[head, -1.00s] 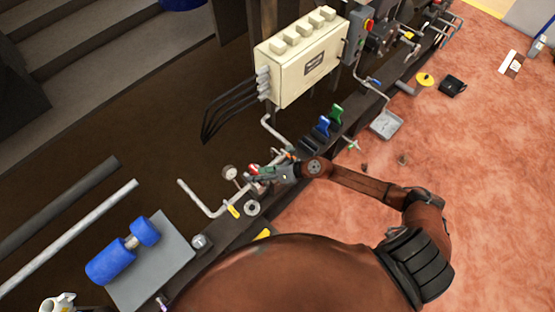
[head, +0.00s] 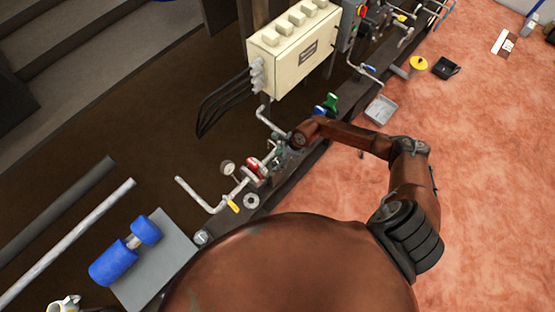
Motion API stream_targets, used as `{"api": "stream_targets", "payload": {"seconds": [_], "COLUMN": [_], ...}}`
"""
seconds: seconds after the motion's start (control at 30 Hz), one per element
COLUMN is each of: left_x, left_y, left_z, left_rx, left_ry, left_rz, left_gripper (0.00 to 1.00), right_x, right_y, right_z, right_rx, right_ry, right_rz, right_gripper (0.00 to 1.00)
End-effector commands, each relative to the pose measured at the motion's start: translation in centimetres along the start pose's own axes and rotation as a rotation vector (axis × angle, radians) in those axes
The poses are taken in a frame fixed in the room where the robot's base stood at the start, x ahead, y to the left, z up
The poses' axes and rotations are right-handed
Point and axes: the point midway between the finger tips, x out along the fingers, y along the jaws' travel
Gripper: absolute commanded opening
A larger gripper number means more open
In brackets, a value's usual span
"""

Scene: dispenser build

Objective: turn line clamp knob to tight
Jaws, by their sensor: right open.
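A pipe line with small fittings runs along the dark rail in the middle of the head view. A red fitting (head: 253,163) sits on it beside a round gauge (head: 228,167). I cannot tell for sure which fitting is the line clamp knob or how it is set. My right gripper (head: 274,158) is open over the rail, just to the right of the red fitting. It is small and partly hidden by its own wrist, and I cannot tell whether it touches anything. My left gripper is not in view.
A cream box (head: 294,55) with black cables stands behind the rail. Blue and green handles (head: 330,103) are just beyond my wrist. A yellow tag (head: 233,206) and a pale ring (head: 251,201) lie nearer. A grey tray (head: 380,110) is on the reddish floor, which is mostly clear.

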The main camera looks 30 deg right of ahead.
Motion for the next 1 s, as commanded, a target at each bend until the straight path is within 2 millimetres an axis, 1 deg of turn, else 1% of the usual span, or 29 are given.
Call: {"api": "stream_targets", "payload": {"seconds": [0.1,0.3,0.9,1.0], "left_x": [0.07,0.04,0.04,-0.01], "left_y": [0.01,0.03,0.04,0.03], "left_z": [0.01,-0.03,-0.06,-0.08], "left_rx": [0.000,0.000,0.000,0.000], "left_ry": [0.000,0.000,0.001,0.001], "left_rz": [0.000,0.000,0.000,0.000], "left_gripper": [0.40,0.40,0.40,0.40], "right_x": [0.29,0.22,0.20,0.18], "right_y": [-0.04,-0.04,-0.04,-0.03], "right_z": [-0.02,-0.06,-0.09,-0.09], "right_rx": [0.001,0.002,0.003,0.005], "right_ry": [0.000,-0.001,-0.001,-0.001], "right_rz": [-0.001,-0.001,-0.002,-0.002], "right_gripper": [0.51,0.51,0.10,0.10]}}
